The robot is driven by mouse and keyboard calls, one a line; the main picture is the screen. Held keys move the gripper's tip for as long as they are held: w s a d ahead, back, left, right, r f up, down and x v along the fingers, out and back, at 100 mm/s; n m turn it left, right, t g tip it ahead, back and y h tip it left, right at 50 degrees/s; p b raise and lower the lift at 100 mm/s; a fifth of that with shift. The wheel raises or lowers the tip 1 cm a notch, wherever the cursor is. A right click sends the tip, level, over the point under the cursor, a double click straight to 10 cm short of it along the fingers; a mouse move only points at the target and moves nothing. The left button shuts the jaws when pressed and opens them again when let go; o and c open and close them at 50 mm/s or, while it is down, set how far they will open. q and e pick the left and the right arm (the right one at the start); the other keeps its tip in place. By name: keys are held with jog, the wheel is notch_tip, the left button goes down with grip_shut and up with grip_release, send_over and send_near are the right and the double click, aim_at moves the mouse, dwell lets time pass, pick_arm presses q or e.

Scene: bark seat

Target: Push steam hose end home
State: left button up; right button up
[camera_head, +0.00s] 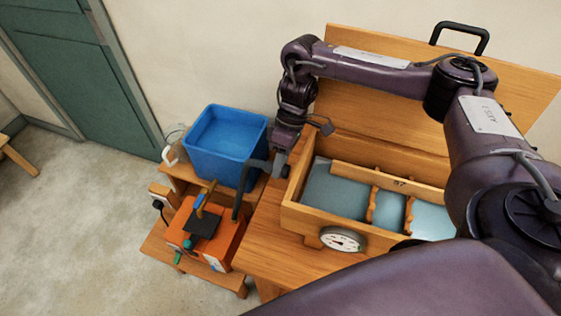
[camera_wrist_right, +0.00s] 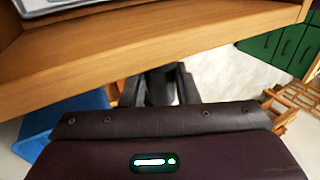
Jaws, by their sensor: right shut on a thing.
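The dark steam hose (camera_head: 239,196) rises from the orange steam unit (camera_head: 222,248) and bends over toward the left end of the wooden box (camera_head: 290,215). My right gripper (camera_head: 278,168) is at that end of the box and is shut on the hose. In the right wrist view, the dark hose (camera_wrist_right: 160,88) sits between the fingers of my right gripper (camera_wrist_right: 160,98), close under the wooden edge (camera_wrist_right: 150,55). The hose tip and any opening it meets are hidden, so I cannot tell how deep it sits. My left gripper is not in view.
A blue bin (camera_head: 224,147) stands on a low wooden stand, close to my right gripper. A round dial (camera_head: 343,239) is on the box front. The raised wooden lid (camera_head: 380,110) stands behind the box. Open floor (camera_head: 80,220) lies to the left.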

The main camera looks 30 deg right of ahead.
jog(key=shift+r+p, duration=0.1)
jog(key=shift+p, duration=0.6)
dwell(0.8)
jog(key=shift+s+d+p, duration=0.45)
jog(key=shift+s+p, duration=0.1)
dwell(0.8)
jog(key=o, duration=1)
jog(key=shift+o, duration=0.2)
